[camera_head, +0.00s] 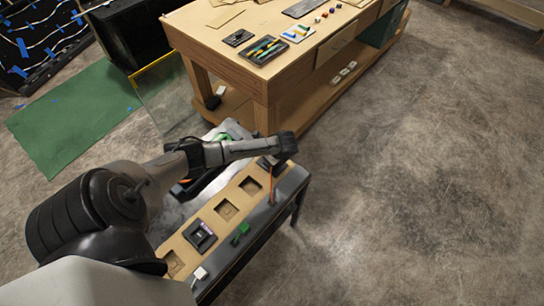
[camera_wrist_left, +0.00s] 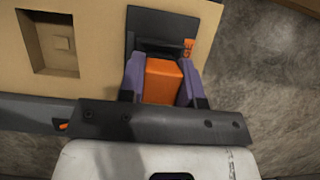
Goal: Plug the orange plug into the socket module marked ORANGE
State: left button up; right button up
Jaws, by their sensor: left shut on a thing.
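My left gripper (camera_wrist_left: 162,84), with purple fingers, is shut on the orange plug (camera_wrist_left: 163,80). In the head view the left gripper (camera_head: 272,163) is over the far right end of the console. The plug's front end is close against a dark socket module (camera_wrist_left: 146,22) with an orange mark (camera_wrist_left: 189,46). I cannot tell whether the plug is in the socket. In the head view the hand mostly hides that module, and an orange strand (camera_head: 271,186) hangs below it. My right gripper is not in view.
The console's tan panel (camera_head: 212,218) has several square recesses. Another dark module (camera_head: 200,237) sits in one. A green plug (camera_head: 240,232) and a white plug (camera_head: 200,274) are along the front edge. A wooden workbench (camera_head: 235,60) with parts stands behind.

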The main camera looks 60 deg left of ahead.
pick_arm(q)
jog(key=shift+p, duration=0.45)
dwell(0.7)
dwell(0.5)
jog(key=shift+f, duration=0.4)
dwell(0.4)
jog(key=shift+f, duration=0.2)
